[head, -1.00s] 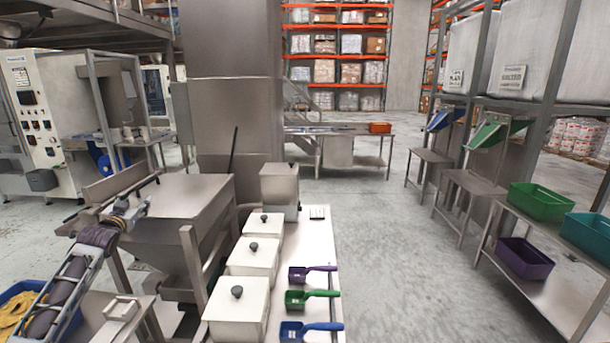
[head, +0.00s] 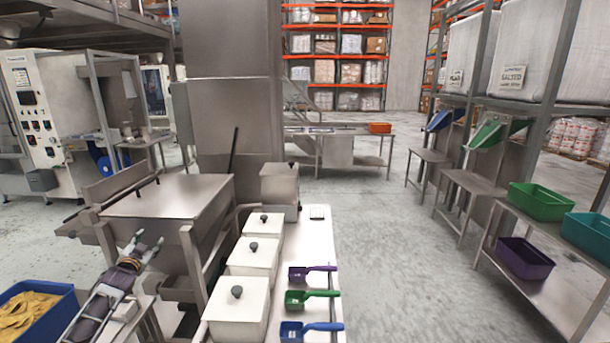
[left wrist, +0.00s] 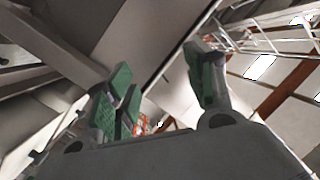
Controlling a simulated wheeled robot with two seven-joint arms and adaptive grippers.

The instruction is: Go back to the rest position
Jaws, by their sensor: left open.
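My left gripper (head: 140,243) is in the lower left of the head view, in front of the steel hopper (head: 168,195). Its fingers point up and away. In the left wrist view its green-padded fingers (left wrist: 165,95) are spread apart with nothing between them. Behind them are steel surfaces and the roof structure. My right gripper is in neither view.
A blue crate (head: 62,318) of yellow chips is left of my arm. Right of the hopper, a white bench (head: 318,248) carries lidded bins (head: 240,312) and purple, green (head: 296,299) and blue scoops. The floor (head: 400,270) right of the bench is clear.

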